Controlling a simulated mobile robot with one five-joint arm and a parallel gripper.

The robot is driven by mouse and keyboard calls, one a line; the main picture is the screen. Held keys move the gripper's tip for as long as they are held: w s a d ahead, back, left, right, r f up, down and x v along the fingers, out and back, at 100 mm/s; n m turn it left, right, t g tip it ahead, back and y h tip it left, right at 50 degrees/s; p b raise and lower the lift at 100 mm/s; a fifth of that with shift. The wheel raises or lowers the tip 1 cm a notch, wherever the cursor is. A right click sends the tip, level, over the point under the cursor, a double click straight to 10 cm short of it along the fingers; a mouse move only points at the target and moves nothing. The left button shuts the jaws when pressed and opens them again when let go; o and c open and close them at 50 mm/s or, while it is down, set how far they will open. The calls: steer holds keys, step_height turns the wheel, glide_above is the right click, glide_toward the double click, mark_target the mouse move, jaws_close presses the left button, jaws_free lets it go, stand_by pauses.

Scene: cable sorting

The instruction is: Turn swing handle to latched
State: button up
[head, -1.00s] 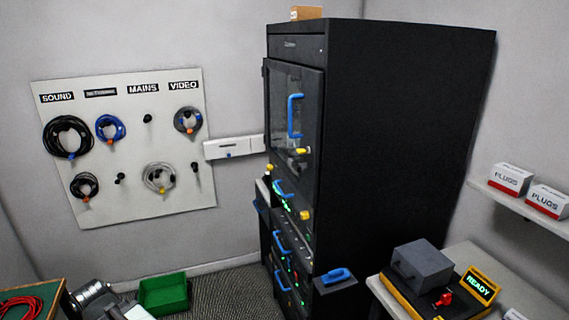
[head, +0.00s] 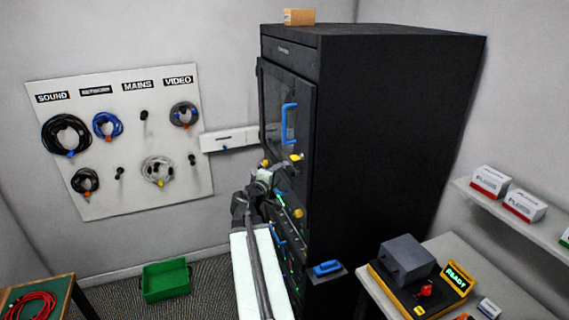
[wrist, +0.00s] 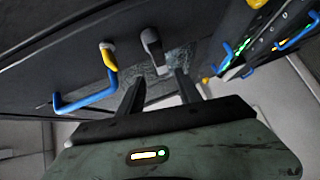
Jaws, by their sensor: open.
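The black cabinet (head: 390,130) has a glazed door (head: 302,115) with a long blue pull handle (head: 289,124), also in the wrist view (wrist: 85,103). A grey lever (wrist: 154,50), which looks like the swing handle, is on the door in the wrist view. A yellow-tipped piece (wrist: 108,55) sits beside it, near the blue handle. My gripper (wrist: 160,82) is open, its dark fingers pointing at the door. The grey lever lies just beyond the gap between them, with no clear contact. In the head view my gripper (head: 278,182) is at the door's lower part, partly hiding it.
Below the door are drawers with blue handles (head: 278,232). A bench (head: 455,250) with a grey box device stands at right. A green bin (head: 165,280) is on the floor at left. A cable board (head: 120,140) hangs behind.

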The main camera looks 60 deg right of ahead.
mark_target(285, 167)
steer(key=b+x, duration=0.1)
steer(key=x, duration=0.7)
steer(key=shift+f, duration=0.15)
steer(key=shift+a, duration=0.15)
jaws_close()
stand_by(1.0)
